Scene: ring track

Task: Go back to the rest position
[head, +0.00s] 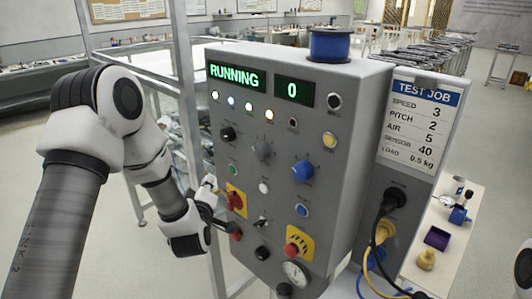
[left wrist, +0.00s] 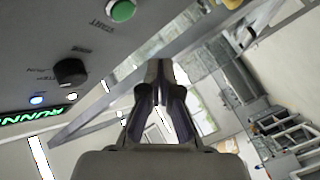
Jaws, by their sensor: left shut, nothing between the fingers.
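My left arm comes in from the left, and my left gripper (head: 226,226) is close to the lower left of the grey control panel (head: 330,130). In the left wrist view its two dark fingers (left wrist: 158,70) are together and hold nothing. The panel face with a green button (left wrist: 122,10) and a black knob (left wrist: 70,72) fills the upper left of that view. I cannot tell whether the fingertips touch the panel. My right gripper does not show.
The panel's green displays read RUNNING (head: 237,76) and 0 (head: 293,92). A blue spool (head: 329,46) stands on top. A TEST JOB sheet (head: 410,120) and cables (head: 380,235) are on the right side. A metal frame post (head: 183,80) stands behind my left arm.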

